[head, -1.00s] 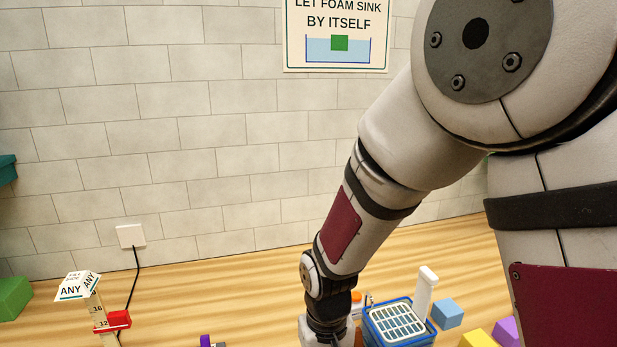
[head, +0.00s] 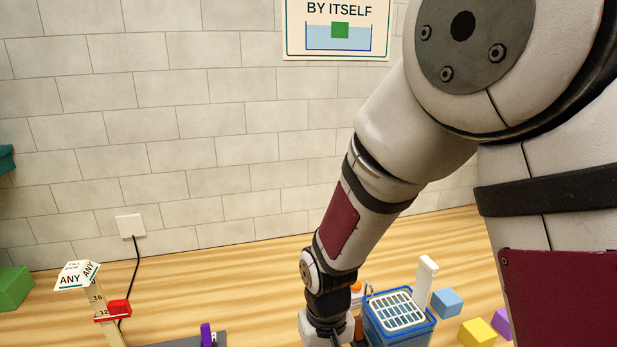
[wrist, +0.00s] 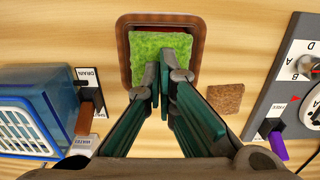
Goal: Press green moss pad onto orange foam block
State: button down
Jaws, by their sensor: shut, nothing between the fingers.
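The green moss pad (wrist: 150,48) lies in a brown square tray (wrist: 126,72) at the top middle of the wrist view. My gripper (wrist: 165,66) is shut and empty, with its fingertips over the moss pad's lower right part. Whether the tips touch the pad cannot be told. No orange foam block can be made out clearly; anything under the pad is hidden. In the head view, my arm reaches down to the table and the fingers are out of view. A small orange thing (head: 356,287) shows beside my wrist, too small to identify.
A blue container (wrist: 40,85) with a white grate stands left of the tray. A brown square pad (wrist: 225,98) lies to the right, before a grey panel (wrist: 275,80) with a purple lever (wrist: 278,146). Blue (head: 446,302) and yellow (head: 477,332) cubes stand right of the container.

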jog(key=shift+f, duration=0.4)
dwell(1.8)
jog(key=shift+r, duration=0.1)
jog(key=shift+r+p, duration=1.8)
jog(key=shift+r, duration=1.7)
jog(key=s+d+r+m+t, duration=0.1)
jog(key=s+d+r, duration=0.1)
jog(key=d+r, duration=0.45)
jog(key=s+d+r+m+t, duration=0.1)
jog(key=s+d+r+t, duration=0.15)
jog(key=r, duration=0.65)
jog(key=s+d+r+t, duration=0.1)
jog(key=s+d+r, duration=0.2)
jog(key=s, duration=0.2)
jog(key=s+d+r+m+t, duration=0.1)
jog(key=s+d+r, duration=0.3)
jog(key=s, duration=0.2)
jog(key=shift+s+r, duration=0.15)
jog(key=shift+r, duration=0.1)
jog(key=shift+d, duration=0.1)
